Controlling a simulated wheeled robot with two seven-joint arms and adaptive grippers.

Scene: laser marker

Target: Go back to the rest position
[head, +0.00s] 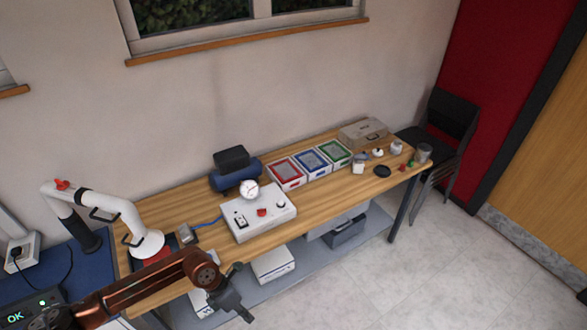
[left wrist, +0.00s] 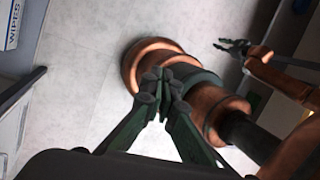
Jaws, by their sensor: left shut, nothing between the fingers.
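My left gripper (head: 236,301) hangs in front of the workbench's near edge in the head view, at the end of my copper-coloured arm. In the left wrist view its dark fingers (left wrist: 165,82) are together with nothing between them, above the pale floor and my own copper-coloured body. My right gripper (left wrist: 232,46) shows small at the upper right of the left wrist view, apart from the left one. Its finger gap is too small to judge. It is out of the head view.
The wooden workbench (head: 320,205) holds a white control box (head: 258,212), red (head: 287,172), blue (head: 312,162) and green (head: 336,153) trays, and a white extraction arm (head: 125,210) at left. A lower shelf (head: 310,258) holds boxes. The floor (head: 430,280) at right is clear.

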